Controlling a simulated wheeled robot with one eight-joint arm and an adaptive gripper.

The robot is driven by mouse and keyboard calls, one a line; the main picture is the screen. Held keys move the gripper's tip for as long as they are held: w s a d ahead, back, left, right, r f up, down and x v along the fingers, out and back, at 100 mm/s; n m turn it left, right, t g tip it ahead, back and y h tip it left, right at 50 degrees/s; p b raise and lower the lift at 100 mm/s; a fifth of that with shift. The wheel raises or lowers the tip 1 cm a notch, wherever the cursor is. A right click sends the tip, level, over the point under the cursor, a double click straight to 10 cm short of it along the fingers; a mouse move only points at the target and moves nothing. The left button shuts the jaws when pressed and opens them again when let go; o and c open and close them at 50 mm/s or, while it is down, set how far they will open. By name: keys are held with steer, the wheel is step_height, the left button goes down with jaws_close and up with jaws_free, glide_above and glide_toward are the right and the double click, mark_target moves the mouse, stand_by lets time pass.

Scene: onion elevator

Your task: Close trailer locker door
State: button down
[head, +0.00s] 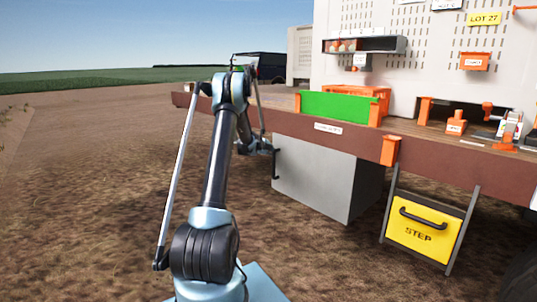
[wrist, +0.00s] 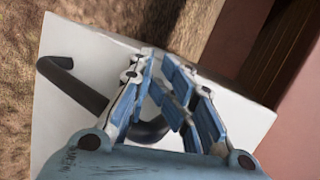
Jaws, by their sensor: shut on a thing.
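The grey trailer locker (head: 318,178) hangs under the brown trailer bed, left of the yellow step. Its black bar handle (head: 276,165) shows at the left edge of its pale face. My gripper (head: 264,148) is at the upper part of this handle. In the wrist view the pale locker panel (wrist: 80,125) fills the middle, and the dark curved handle (wrist: 75,85) runs behind my gripper's fingers (wrist: 170,75). The gripper is shut on the handle; the fingers partly hide the grip. I cannot tell whether the door is ajar, as its seam is not clear.
The trailer bed edge (head: 230,118) overhangs the locker. A green panel (head: 335,107) and orange items stand on it. The yellow step (head: 425,225) hangs at the right. A dark vehicle (head: 262,66) is behind. Open bare soil (head: 90,190) lies at the left.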

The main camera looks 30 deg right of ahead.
steer(key=s+a+r, duration=0.1)
steer(key=a+r, duration=0.4)
steer(key=a, duration=0.7)
steer(key=shift+s+a, duration=0.35)
steer(key=shift+s, duration=0.05)
steer(key=shift+r, duration=0.15)
steer(key=s+a+r+n+y, duration=0.25)
steer(key=s+a+n, duration=0.35)
steer(key=a, duration=0.5)
steer(key=s+a+r+n+y, duration=0.1)
steer(key=s+a+r+n, duration=0.25)
steer(key=s+a, duration=0.5)
steer(key=s+a+r+n+y, duration=0.25)
steer(key=s+a+n, duration=0.25)
steer(key=a, duration=0.8)
steer(key=s+a+f+n+g+y, duration=0.1)
steer(key=s+a+f+n, duration=0.3)
steer(key=s+a, duration=0.3)
steer(key=s+a+f+n+g+y, duration=0.1)
steer(key=s+a+f+n, duration=0.3)
steer(key=s, duration=1)
steer(key=s+a+f+n+y, duration=0.2)
steer(key=s+a+f+n, duration=0.2)
steer(key=s+a+n, duration=0.4)
steer(key=s+a, duration=0.2)
steer(key=a, duration=0.1)
steer(key=shift+s+a+n+g+y, duration=0.25)
steer(key=shift+s+n+g+y, duration=0.05)
steer(key=shift+n+g+y, duration=0.1)
